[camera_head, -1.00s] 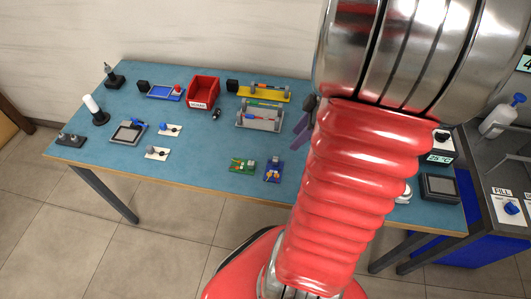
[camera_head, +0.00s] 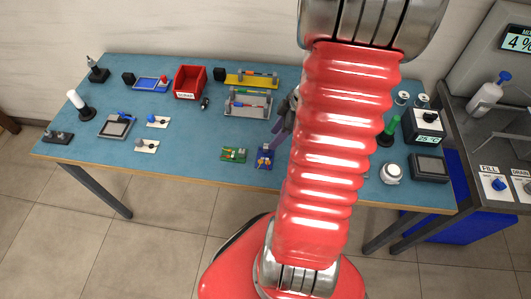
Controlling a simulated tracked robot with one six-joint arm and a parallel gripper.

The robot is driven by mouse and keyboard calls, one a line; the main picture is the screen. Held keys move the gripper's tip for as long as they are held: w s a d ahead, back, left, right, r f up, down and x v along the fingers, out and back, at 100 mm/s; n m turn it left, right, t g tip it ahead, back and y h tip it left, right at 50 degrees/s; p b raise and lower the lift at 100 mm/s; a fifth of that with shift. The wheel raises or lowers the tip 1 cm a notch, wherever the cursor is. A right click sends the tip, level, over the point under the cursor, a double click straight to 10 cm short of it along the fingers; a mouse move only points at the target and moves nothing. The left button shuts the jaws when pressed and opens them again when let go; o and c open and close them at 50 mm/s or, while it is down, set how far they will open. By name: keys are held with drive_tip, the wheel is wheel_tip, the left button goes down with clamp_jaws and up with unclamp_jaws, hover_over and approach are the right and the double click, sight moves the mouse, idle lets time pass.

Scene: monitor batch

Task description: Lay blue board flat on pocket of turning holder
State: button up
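The blue board (camera_head: 265,156) lies on the blue table near its front edge, beside a green board (camera_head: 233,154). It carries small light parts. A grey frame (camera_head: 247,106) with bars across it stands farther back; it may be the turning holder, but I cannot tell for sure. No pocket can be made out at this size. My gripper (camera_head: 282,127) shows only in part at the left side of my red arm, with purple fingers above and right of the blue board. The arm hides the rest, so its opening is unclear.
A yellow fixture (camera_head: 250,79) and a red bin (camera_head: 190,82) stand at the back. A grey device (camera_head: 115,126) and small switches are at left. A green-topped post (camera_head: 388,131), a white round button (camera_head: 391,172) and a display box (camera_head: 424,125) stand right of my arm.

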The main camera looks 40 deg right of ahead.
sight(265, 155)
drive_tip(key=shift+w+a+f, duration=0.1)
drive_tip(key=shift+f, duration=0.2)
drive_tip(key=shift+x, duration=2.6)
drive_tip(key=shift+a, duration=0.1)
clamp_jaws()
